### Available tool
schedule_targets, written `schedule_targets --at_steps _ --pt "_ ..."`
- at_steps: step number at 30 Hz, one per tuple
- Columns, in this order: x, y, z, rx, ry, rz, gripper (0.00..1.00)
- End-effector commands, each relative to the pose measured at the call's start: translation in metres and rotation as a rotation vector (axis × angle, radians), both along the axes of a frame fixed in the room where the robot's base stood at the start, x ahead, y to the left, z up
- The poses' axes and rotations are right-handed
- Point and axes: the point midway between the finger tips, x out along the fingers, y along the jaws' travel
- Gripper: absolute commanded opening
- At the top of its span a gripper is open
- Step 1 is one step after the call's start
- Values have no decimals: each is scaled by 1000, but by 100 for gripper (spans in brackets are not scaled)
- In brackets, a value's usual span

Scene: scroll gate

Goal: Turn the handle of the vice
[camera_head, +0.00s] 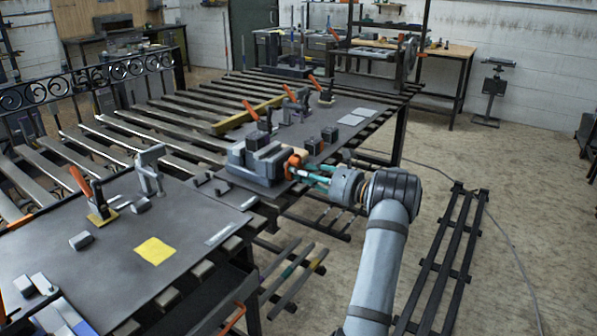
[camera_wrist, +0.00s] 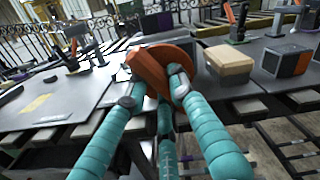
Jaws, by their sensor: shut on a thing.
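The grey vice (camera_head: 258,164) sits at the near edge of the work table in the head view, with its jaws toward the left and back. Its orange handle (camera_head: 293,165) faces my arm. The handle (camera_wrist: 160,68) fills the middle of the wrist view as a tilted orange piece. My gripper (camera_head: 310,174) has teal fingers and reaches the handle from the right. In the wrist view my gripper (camera_wrist: 160,85) is shut on the handle, with fingertips on either side of it. The fingers and the handle hide most of the vice body there.
A wooden block (camera_wrist: 228,62) and a dark block with an orange side (camera_wrist: 288,62) stand right of the handle. Floor right of my arm has a dark slatted rack (camera_head: 447,255).

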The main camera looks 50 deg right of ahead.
Motion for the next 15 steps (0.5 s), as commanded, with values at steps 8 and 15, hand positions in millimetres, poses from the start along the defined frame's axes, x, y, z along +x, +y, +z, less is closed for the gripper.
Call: schedule_targets --at_steps 8,15 --pt "0 0 2 119 11 0 0" --pt "-1 0 4 305 25 -1 0"
